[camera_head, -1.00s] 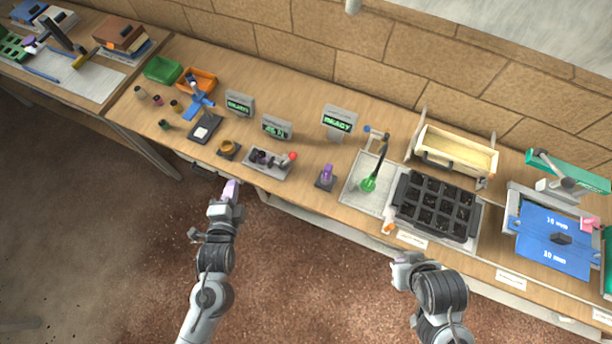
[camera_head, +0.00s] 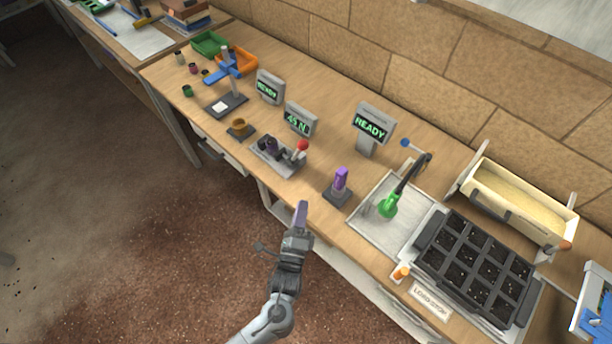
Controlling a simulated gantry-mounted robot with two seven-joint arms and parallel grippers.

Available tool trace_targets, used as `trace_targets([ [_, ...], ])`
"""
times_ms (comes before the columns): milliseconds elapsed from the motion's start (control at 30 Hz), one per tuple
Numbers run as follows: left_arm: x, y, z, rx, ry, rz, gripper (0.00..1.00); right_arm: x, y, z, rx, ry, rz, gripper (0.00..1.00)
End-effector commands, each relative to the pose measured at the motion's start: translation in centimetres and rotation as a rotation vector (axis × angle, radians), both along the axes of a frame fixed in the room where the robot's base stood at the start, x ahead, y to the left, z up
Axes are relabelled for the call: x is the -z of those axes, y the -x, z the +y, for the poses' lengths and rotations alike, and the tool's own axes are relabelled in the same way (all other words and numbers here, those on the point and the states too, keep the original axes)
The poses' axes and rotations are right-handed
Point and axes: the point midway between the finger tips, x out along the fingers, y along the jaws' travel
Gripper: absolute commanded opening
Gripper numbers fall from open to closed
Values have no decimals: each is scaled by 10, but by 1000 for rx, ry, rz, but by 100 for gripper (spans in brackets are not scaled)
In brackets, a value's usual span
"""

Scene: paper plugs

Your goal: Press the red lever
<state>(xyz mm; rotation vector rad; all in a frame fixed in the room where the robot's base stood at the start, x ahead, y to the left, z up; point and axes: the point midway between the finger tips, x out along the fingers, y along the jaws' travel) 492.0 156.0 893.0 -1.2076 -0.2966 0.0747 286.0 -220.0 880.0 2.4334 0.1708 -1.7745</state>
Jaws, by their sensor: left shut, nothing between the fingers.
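The red lever (camera_head: 302,146) is a red ball knob on a short stem at the right end of a grey fixture (camera_head: 268,158) near the bench's front edge. My left gripper (camera_head: 302,208) is shut and empty, with purple fingertips. It is just off the bench's front edge, below the lever in the picture, and apart from it. My right gripper is out of view.
A purple-handled device (camera_head: 340,182) stands right of the lever. A brown round part (camera_head: 239,127) sits on a base to its left. Display screens (camera_head: 299,120) stand behind. A tray with a green-ended tool (camera_head: 388,206) and a black cell tray (camera_head: 475,262) lie further right.

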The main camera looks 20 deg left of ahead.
Motion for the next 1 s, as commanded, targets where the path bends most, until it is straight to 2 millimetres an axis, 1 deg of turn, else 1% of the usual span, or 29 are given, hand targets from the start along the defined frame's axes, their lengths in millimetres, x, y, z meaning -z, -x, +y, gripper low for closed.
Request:
trace_targets([
  [33, 8, -3, -1, 0, 2, -8, 0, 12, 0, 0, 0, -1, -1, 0],
  [200, 11, -8, -1, 0, 6, -20, 0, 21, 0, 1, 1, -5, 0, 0],
  [733, 9, -11, 0, -1, 5, -25, 0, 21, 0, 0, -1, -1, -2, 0],
  [867, 8, -19, 1, -1, 6, -26, 0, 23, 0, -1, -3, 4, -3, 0],
  [1000, 4, -36, 6, -2, 6, -27, 0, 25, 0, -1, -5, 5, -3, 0],
])
